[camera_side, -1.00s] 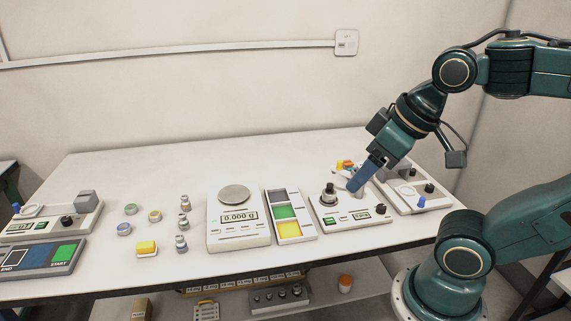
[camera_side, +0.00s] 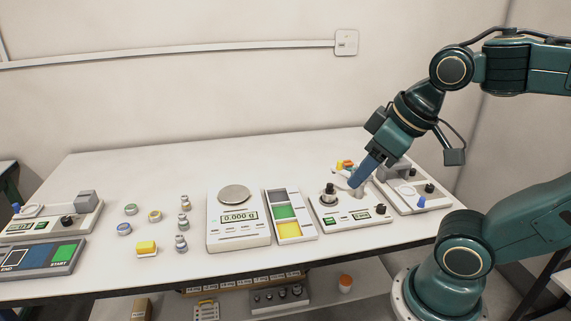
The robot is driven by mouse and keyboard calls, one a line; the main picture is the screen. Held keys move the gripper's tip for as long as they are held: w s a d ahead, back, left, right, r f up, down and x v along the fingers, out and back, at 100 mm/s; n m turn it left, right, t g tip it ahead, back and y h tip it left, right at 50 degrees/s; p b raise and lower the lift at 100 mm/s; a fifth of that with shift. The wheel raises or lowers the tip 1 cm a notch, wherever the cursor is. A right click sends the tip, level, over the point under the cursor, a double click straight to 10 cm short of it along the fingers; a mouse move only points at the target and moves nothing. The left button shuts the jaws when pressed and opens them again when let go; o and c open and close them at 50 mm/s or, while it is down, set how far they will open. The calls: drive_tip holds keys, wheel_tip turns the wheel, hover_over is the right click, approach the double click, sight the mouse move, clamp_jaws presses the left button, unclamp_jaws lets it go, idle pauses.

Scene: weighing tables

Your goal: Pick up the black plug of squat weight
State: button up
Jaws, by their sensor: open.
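A dark, squat plug-like piece (camera_side: 329,192) stands upright on the left part of a small white device (camera_side: 340,218) with a green display; I take it for the black plug, but it is too small to be sure. My gripper (camera_side: 354,184), with blue fingers, points down and left over the same device, just right of the dark piece and apart from it in the picture. The jaws are open, though the gap between them is hard to see from here. The fingers partly hide a pale round part of the device behind them.
A scale (camera_side: 238,232) reading 0.000 g and a tray (camera_side: 274,198) with coloured compartments stand to the left. Several small round weights and a yellow block (camera_side: 147,247) lie farther left. Another white device (camera_side: 405,200) with knobs stands to the right.

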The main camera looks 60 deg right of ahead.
drive_tip(key=w+d+r+n+g, duration=0.1)
drive_tip(key=w+d+n+g, duration=0.1)
drive_tip(key=w+d+n, duration=0.35)
drive_tip(key=n+g, duration=0.4)
drive_tip(key=n, duration=0.8)
hover_over(329, 185)
wheel_tip(329, 185, down, 12)
drive_tip(key=shift+f, duration=0.1)
wheel_tip(329, 185, down, 8)
drive_tip(key=shift+f, duration=0.2)
